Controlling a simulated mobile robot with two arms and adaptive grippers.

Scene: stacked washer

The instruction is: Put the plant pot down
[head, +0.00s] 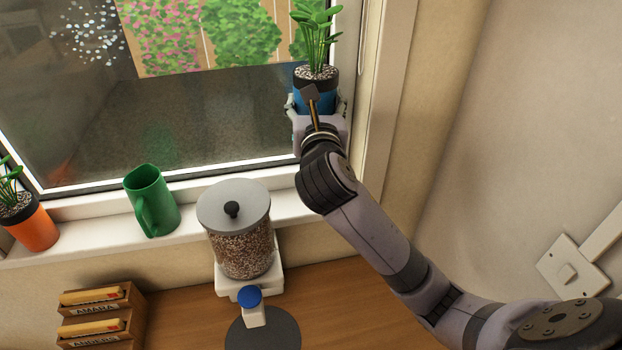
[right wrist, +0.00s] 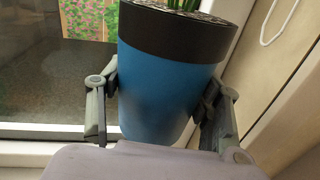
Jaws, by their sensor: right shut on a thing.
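A blue plant pot with a black rim (head: 316,93) and a green leafy plant is at the top right of the window in the head view. In the right wrist view the blue pot (right wrist: 158,85) fills the middle, upright or slightly tilted. My right gripper (head: 318,118) is shut on the pot, with one finger on each side of it in the wrist view (right wrist: 160,108). The window sill (head: 185,214) runs below the window. I cannot tell whether the pot's base touches the sill, as my gripper hides it. My left gripper is not in view.
A green mug (head: 155,200), an orange plant pot (head: 32,230) and a grain dispenser (head: 240,240) stand along the sill area to the left. A wooden box rack (head: 100,312) sits lower left. The sill between mug and orange pot is clear.

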